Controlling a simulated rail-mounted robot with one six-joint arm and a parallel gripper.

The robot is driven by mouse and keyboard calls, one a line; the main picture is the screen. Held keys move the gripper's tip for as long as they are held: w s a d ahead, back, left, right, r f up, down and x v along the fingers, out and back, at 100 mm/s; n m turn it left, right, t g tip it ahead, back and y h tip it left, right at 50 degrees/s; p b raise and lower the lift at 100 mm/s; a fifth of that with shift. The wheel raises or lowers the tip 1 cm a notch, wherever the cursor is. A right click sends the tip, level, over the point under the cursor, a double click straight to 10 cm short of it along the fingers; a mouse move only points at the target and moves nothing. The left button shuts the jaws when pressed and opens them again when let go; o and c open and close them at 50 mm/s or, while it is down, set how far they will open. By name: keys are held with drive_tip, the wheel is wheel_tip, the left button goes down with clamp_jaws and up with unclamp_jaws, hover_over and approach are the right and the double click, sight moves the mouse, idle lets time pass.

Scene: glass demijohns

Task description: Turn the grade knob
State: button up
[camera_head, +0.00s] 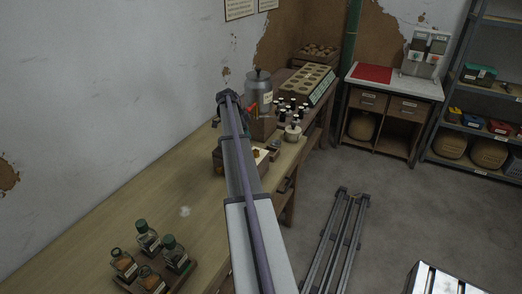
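No knob can be surely made out as the grade knob at this size. A grey twin-headed machine (427,50) with small red and green spots on its front stands on the white-topped cabinet at the back right. A grey metal canister (258,88) on a wooden base stands on the long bench, with a small red and yellow part beside it. My arm reaches from the bottom middle over the bench, its far dark joint close to the left of the canister. My gripper cannot be made out; the arm seems to hide it.
A red mat (372,73) lies on the cabinet. Metal shelves (452,90) stand right. Rails (340,235) cross the floor.

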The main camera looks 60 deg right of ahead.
sight(255, 151)
drive_tip(key=b+x, duration=0.6)
drive_tip(key=x, duration=0.1)
drive_tip(key=b+x, duration=0.3)
drive_tip(key=shift+w+f, duration=0.3)
drive_tip(key=shift+s+d+f+b, duration=0.15)
drive_tip(key=shift+s+f+b, duration=0.15)
drive_tip(key=shift+b, duration=0.2)
drive_tip(key=shift+r, duration=0.1)
drive_tip(key=shift+c, duration=0.4)
drive_tip(key=c, duration=0.8)
